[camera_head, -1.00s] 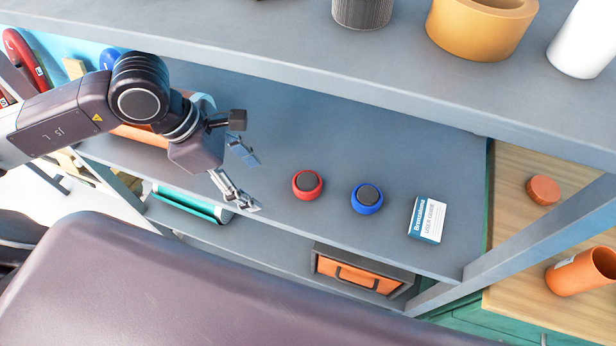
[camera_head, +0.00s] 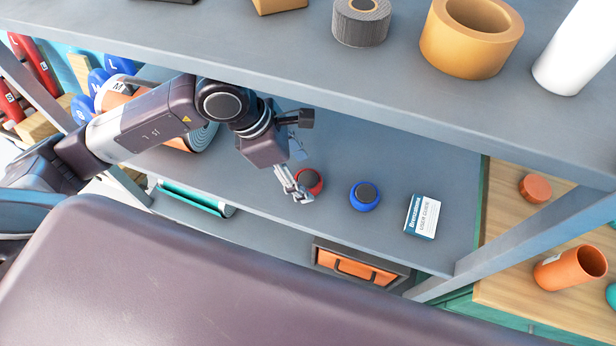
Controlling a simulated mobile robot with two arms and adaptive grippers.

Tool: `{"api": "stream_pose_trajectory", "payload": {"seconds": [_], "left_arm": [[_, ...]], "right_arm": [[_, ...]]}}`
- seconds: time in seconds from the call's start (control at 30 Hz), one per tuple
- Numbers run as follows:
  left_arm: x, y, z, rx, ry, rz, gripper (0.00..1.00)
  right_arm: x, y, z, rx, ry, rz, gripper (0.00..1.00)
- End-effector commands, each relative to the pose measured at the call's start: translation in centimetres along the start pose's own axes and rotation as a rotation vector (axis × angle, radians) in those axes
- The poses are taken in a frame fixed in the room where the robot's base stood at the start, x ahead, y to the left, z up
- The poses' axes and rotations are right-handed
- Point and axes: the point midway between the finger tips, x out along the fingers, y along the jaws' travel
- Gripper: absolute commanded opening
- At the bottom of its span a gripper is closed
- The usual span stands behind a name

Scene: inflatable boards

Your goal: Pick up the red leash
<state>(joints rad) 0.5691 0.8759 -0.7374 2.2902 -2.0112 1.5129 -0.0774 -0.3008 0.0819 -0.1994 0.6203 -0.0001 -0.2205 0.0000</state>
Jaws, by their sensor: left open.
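The red leash (camera_head: 314,177) shows as a small red ring with a dark centre on the middle shelf. My right gripper does not show.
A similar blue ring (camera_head: 365,196) and a user guide box (camera_head: 422,216) stand to the right on the middle shelf (camera_head: 400,155). An orange drawer (camera_head: 355,267) is below.

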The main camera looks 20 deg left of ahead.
Motion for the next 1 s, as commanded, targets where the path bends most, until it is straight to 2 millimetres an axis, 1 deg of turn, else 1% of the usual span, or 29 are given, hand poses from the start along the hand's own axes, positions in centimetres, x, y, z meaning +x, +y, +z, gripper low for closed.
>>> {"api": "stream_pose_trajectory", "payload": {"seconds": [0.03, 0.1, 0.2, 0.3, 0.5, 0.57, 0.93, 1.0], "left_arm": [[0.0, -0.1, 0.9, 0.003, -0.002, -0.002, 0.63], [1.6, -0.1, 0.4, -0.003, 0.002, -0.005, 0.63], [2.6, -0.1, 0.4, -0.002, 0.001, -0.002, 0.63], [3.1, 0.0, 0.4, 0.000, 0.000, 0.000, 0.63], [3.2, 0.0, 0.4, 0.000, 0.000, 0.000, 0.63], [3.2, 0.0, 0.4, 0.000, 0.000, 0.000, 0.57], [3.1, 0.0, 0.4, 0.000, 0.000, 0.000, 0.17], [3.1, 0.0, 0.4, 0.000, -0.001, 0.001, 0.16]], "right_arm": [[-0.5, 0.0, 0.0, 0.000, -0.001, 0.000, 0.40], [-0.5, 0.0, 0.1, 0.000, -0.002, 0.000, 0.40], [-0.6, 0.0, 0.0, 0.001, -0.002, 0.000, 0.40], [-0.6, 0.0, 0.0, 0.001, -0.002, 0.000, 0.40], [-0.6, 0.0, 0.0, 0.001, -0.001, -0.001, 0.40], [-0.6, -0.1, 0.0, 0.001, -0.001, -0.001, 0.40], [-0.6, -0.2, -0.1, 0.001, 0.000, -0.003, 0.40], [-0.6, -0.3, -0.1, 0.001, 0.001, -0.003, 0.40]]}}
